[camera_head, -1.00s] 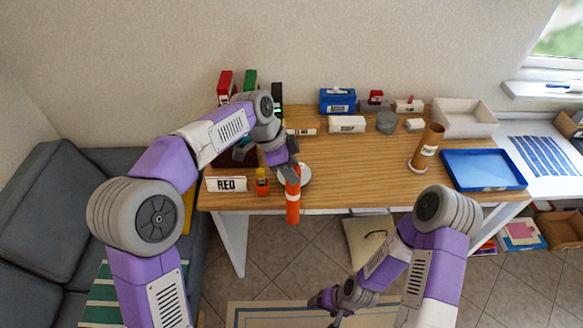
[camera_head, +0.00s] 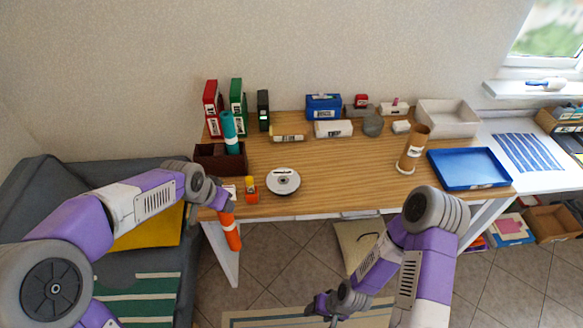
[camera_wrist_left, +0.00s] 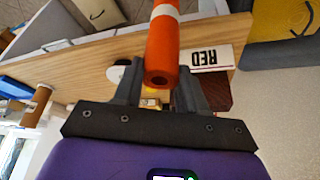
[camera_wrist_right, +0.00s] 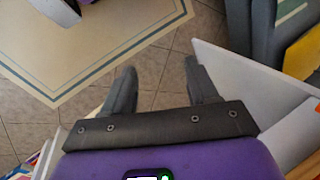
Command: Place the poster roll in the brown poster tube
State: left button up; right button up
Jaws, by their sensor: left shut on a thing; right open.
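An orange poster roll (camera_head: 231,233) with a white band is in my left gripper (camera_head: 224,206), tilted at the table's front left corner. In the left wrist view the orange roll (camera_wrist_left: 163,45) sits between the shut fingers (camera_wrist_left: 160,92), its hollow end facing the camera. The brown poster tube (camera_head: 413,150) stands upright on the right part of the table, well apart from the roll. It shows at the left edge of the left wrist view (camera_wrist_left: 38,105). My right gripper (camera_head: 320,303) is open and empty, low in front of the table; its fingers (camera_wrist_right: 160,80) show spread.
A teal roll (camera_head: 230,132) stands in a dark brown box (camera_head: 206,158) at the table's left. A disc (camera_head: 283,181), a small orange-yellow bottle (camera_head: 251,190) and a blue tray (camera_head: 468,168) are also on the table. The table's middle is clear.

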aim_at(406, 166)
jog(key=z, duration=3)
jog(key=i, duration=1.5)
jog(key=u, duration=2.2)
